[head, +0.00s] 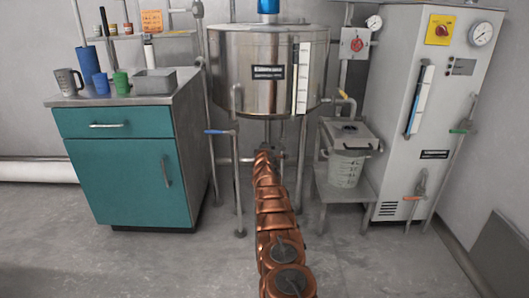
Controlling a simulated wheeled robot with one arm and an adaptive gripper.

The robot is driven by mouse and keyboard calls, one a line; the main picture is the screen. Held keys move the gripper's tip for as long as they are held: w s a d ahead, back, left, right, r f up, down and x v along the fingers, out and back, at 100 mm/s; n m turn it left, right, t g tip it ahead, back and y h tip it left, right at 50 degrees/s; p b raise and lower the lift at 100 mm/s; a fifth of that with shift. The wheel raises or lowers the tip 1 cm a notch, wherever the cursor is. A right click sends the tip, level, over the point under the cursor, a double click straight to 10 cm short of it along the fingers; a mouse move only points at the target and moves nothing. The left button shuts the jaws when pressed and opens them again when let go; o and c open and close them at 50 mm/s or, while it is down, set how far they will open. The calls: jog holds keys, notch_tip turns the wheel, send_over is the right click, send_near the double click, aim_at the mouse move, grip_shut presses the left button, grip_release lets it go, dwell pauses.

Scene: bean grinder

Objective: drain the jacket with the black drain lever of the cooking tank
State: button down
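The cooking tank (230,62) is a large steel drum on legs at the back centre, with a label and a white-and-black level gauge on its front. My copper-coloured arm reaches away from me toward the space under the tank. Its far end is small beneath the tank, among the pipes. I cannot make out my gripper's fingers there; the arm's links cover that spot. I cannot clearly pick out the black drain lever. The piping under the tank (300,150) is partly hidden by my arm.
A blue-handled valve (216,131) stands left of the arm. A teal cabinet (125,180) is at left. A lidded bucket (345,170) on a low stand (330,190) and a grey boiler cabinet (400,150) with green and orange levers are at right. Floor beside my arm is clear.

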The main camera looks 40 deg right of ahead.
jog(key=shift+a+f+n+b, duration=0.1)
jog(key=shift+f+n+b, duration=0.3)
jog(key=shift+b, duration=0.15)
dwell(0.4)
jog(key=c, duration=1.1)
grip_release()
jog(key=shift+r, duration=0.1)
